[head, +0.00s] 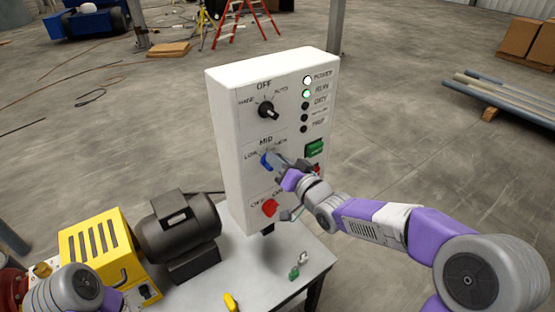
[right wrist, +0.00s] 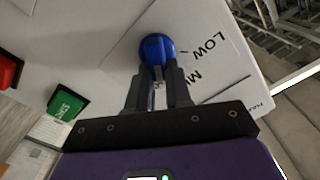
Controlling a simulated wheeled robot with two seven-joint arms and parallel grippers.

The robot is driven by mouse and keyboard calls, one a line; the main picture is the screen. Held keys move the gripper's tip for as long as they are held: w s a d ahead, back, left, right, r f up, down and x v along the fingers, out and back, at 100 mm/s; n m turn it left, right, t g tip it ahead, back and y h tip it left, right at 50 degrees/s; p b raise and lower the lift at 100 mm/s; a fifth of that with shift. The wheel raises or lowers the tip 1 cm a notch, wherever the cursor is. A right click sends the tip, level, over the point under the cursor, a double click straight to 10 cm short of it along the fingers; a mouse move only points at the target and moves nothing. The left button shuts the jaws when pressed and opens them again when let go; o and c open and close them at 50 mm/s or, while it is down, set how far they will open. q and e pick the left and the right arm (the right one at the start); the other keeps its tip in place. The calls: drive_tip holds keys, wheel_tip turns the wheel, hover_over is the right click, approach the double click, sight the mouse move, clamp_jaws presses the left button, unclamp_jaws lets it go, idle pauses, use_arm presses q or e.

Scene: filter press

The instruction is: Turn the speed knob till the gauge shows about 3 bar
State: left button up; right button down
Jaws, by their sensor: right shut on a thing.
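The blue speed knob (head: 266,160) sits on the front of the white control box (head: 225,150), under the words LOW, MID and HIGH. My right gripper (head: 274,163) is shut on the knob from the front. In the right wrist view, the two fingers (right wrist: 157,78) close on the blue knob (right wrist: 157,46), with LOW and part of MID readable beside it. The fingers hide part of the knob, so I cannot tell its exact setting. I cannot make out a pressure gauge in either view. Part of my left arm shows at the lower left, without its gripper.
The box also has a black selector (head: 268,111), a red switch (head: 270,208), a green START button (head: 315,149) and lit POWER and RUN lamps (head: 307,87). A dark motor (head: 178,228) and yellow housing (head: 97,248) stand on the table left of it.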

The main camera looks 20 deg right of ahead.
drive_tip(key=shift+f+m, duration=0.15)
drive_tip(key=shift+m, duration=0.95)
drive_tip(key=shift+p, duration=0.3)
drive_tip(key=c, duration=1)
unclamp_jaws()
drive_tip(key=shift+c, duration=0.2)
drive_tip(key=shift+w, duration=0.15)
drive_tip(key=shift+d, duration=0.1)
drive_tip(key=v, duration=0.7)
drive_tip(key=shift+s, duration=0.25)
